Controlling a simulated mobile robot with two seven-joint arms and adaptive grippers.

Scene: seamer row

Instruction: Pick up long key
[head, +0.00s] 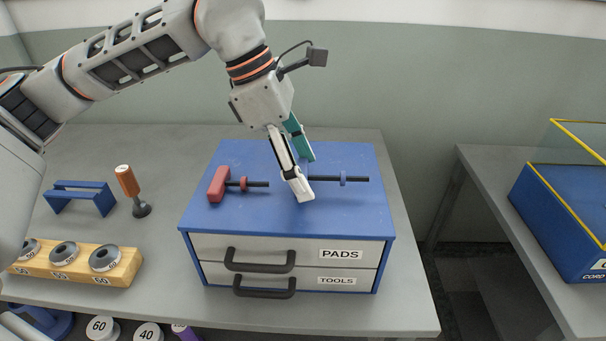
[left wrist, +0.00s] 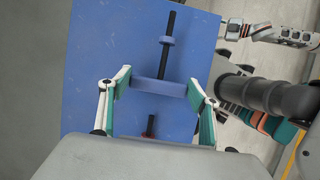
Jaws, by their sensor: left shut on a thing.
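The long key (head: 355,179) has a black shaft, a blue collar and a blue handle. It is at the top of the blue drawer cabinet (head: 255,211), its shaft pointing right in the head view. My left gripper (head: 304,176) comes down from above, shut on the handle, which its fingers mostly hide in the head view. In the left wrist view the blue handle (left wrist: 158,87) spans between the two fingers, with the shaft running upward. I cannot tell whether the key still touches the cabinet top.
A shorter red-handled key (head: 217,184) lies left on the cabinet top. Left on the bench are a blue bracket (head: 80,186), an orange-handled tool (head: 127,181) and a wooden block (head: 75,262) with rings. A yellow-rimmed blue bin (head: 566,220) stands on the right table.

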